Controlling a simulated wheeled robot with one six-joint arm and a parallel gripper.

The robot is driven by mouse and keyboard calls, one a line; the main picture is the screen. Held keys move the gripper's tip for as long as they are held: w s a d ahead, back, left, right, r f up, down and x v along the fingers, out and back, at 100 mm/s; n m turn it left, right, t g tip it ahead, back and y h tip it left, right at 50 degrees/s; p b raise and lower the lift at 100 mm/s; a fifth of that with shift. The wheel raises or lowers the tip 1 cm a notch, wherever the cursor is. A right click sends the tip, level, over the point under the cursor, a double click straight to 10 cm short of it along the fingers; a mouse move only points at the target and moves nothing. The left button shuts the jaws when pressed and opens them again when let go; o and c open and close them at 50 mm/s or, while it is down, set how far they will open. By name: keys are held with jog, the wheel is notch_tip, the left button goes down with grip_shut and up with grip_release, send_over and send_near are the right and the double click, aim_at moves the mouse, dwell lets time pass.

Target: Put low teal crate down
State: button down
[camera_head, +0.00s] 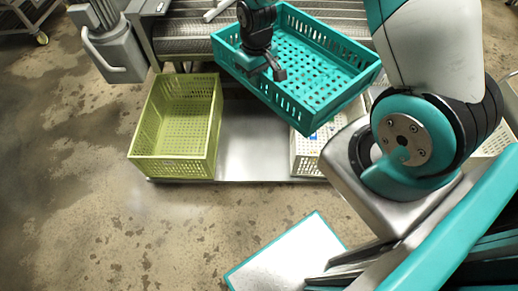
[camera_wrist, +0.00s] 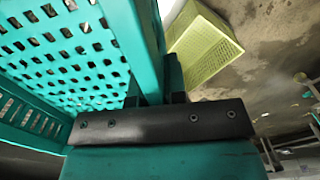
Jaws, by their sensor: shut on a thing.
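The low teal crate (camera_head: 318,70) is perforated and empty, and it hangs in the air in the head view, turned at an angle. My gripper (camera_head: 262,66) is shut on the crate's near left wall. In the wrist view, the teal crate (camera_wrist: 75,50) fills the left side, and its wall runs into my gripper (camera_wrist: 155,100). The crate's underside is hidden, and it covers part of what lies below it.
A yellow-green crate (camera_head: 178,130) stands on the left of a low metal platform (camera_head: 250,140). A white crate (camera_head: 308,152) stands right of it, partly under the teal crate. Bare metal shows between them. A roller conveyor (camera_head: 190,40) runs behind. A grey machine (camera_head: 108,50) stands far left.

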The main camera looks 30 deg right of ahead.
jog(key=w+d+f+n+b, duration=0.25)
jog(key=w+f+b, duration=0.25)
jog(key=f+b, duration=1)
jog(key=w+d+f+n+b, duration=0.2)
jog(key=w+f+n+b, duration=0.2)
jog(key=f+b, duration=1.05)
jog(key=w+d+f+n+b, duration=0.25)
jog(key=w+f+b, duration=0.25)
jog(key=f+b, duration=1)
jog(key=shift+n, duration=0.4)
jog(key=f+b, duration=0.3)
jog(key=f, duration=0.7)
jog(key=f+b, duration=0.4)
jog(key=f, duration=0.6)
jog(key=a+f+b, duration=0.1)
jog(key=f+b, duration=0.3)
jog(key=f, duration=0.6)
jog(key=shift+s, duration=0.15)
jog(key=shift+f, duration=0.15)
jog(key=c, duration=1.2)
grip_release()
jog(key=shift+o, duration=0.2)
